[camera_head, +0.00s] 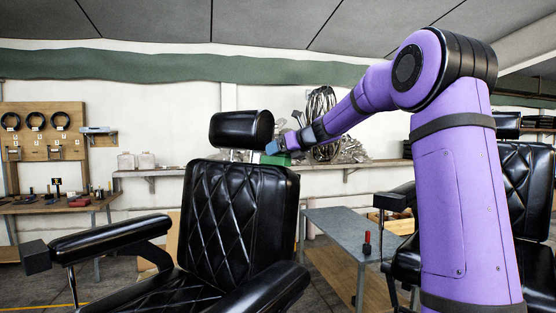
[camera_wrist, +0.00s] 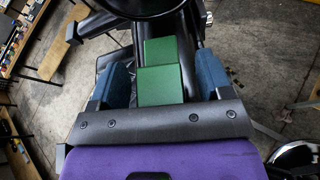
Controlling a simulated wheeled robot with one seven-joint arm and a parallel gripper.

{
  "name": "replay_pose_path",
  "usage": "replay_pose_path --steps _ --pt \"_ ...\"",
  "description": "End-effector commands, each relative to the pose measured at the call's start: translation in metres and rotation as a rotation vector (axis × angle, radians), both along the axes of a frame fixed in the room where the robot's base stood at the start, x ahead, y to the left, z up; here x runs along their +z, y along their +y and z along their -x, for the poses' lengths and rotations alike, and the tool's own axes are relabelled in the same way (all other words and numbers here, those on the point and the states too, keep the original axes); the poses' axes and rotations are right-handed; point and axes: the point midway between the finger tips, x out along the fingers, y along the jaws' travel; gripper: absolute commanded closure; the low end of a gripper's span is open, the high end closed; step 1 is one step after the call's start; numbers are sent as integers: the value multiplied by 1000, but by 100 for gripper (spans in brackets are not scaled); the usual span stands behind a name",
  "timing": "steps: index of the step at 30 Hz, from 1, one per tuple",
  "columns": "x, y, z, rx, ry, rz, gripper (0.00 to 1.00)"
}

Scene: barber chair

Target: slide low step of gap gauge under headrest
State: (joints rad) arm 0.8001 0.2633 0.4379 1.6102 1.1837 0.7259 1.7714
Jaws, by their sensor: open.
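The black padded headrest (camera_head: 241,130) stands on a post above the chair's quilted backrest (camera_head: 238,210). My gripper (camera_head: 283,145) is just right of the headrest's lower edge, near the gap above the backrest. In the wrist view, my gripper (camera_wrist: 160,78) has its two blue fingers on either side of the green stepped gap gauge (camera_wrist: 160,86). Narrow gaps show beside the gauge, and the jaws are open. The gauge's far step points toward the black padding at the top of that view.
A grey metal table (camera_head: 350,230) with a small red-handled item (camera_head: 367,243) stands right of the chair. A second black chair (camera_head: 525,185) is farther right. A wall shelf (camera_head: 350,164) runs behind. A workbench (camera_head: 60,204) is at the left.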

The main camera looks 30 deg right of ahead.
Motion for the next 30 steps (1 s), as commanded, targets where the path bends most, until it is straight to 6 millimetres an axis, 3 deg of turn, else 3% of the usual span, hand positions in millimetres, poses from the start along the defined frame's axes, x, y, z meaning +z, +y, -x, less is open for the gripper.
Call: replay_pose_path --steps 3,4,10,12,23,30 --pt "0 0 0 0 0 0 28" --pt "0 0 0 0 0 0 32" --pt "0 0 0 0 1 0 78" --pt "0 0 0 0 0 0 86" --pt "5 0 0 1 -1 2 86" --pt "31 1 0 1 -2 3 86"
